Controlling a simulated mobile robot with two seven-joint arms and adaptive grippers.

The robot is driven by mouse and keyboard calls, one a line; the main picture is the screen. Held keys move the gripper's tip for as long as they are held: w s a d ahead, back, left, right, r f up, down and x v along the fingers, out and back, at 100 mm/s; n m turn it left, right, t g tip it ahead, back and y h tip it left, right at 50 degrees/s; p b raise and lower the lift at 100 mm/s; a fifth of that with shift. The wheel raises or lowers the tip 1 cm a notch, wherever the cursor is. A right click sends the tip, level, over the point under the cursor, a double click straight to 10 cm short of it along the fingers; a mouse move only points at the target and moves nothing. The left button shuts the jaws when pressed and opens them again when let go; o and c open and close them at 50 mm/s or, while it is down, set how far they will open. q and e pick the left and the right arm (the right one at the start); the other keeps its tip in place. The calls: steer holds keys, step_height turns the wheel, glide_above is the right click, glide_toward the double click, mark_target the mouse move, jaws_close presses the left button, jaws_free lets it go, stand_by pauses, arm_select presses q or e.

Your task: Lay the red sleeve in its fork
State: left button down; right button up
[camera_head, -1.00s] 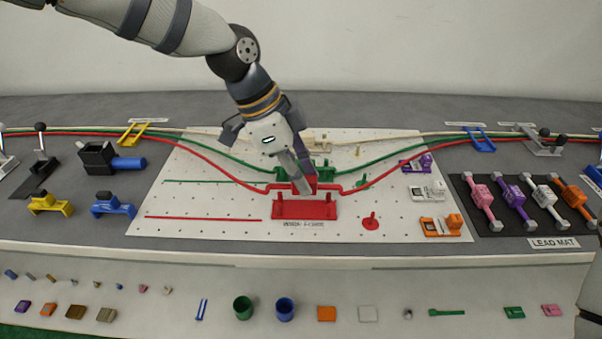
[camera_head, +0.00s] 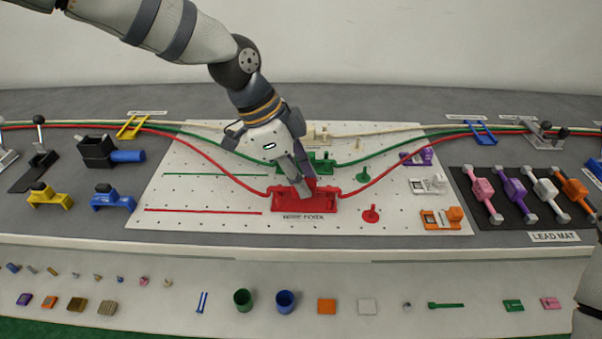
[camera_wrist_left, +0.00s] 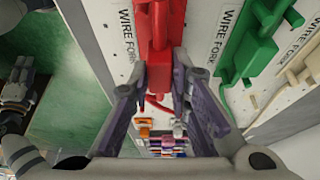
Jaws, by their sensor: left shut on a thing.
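The red fork (camera_head: 283,205) stands on the white perforated board, near its front, behind a WIRE FORK label. My left gripper (camera_head: 306,193) points down over the fork and is shut on the red sleeve (camera_wrist_left: 160,62), which shows between its fingertips in the left wrist view. In the head view the fingers largely hide the sleeve, and it blends with the red fork. The red wire (camera_head: 215,167) runs down to the fork from both sides. Whether the sleeve is fully seated in the fork I cannot tell. My right gripper is not in view.
The green fork (camera_head: 322,164) and a cream fork (camera_head: 320,136) stand behind the red one, each with its wire. A red round peg piece (camera_head: 371,214) lies right of the red fork. Orange (camera_head: 442,219), white and purple fixtures line the board's right side.

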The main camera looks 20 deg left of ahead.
arm_select(q)
steer(key=shift+f, duration=0.25)
steer(key=shift+f, duration=0.1)
steer(key=shift+f, duration=0.5)
steer(key=c, duration=1.4)
jaws_free()
steer(key=shift+o, duration=0.5)
steer(key=o, duration=0.4)
steer(key=shift+c, duration=0.2)
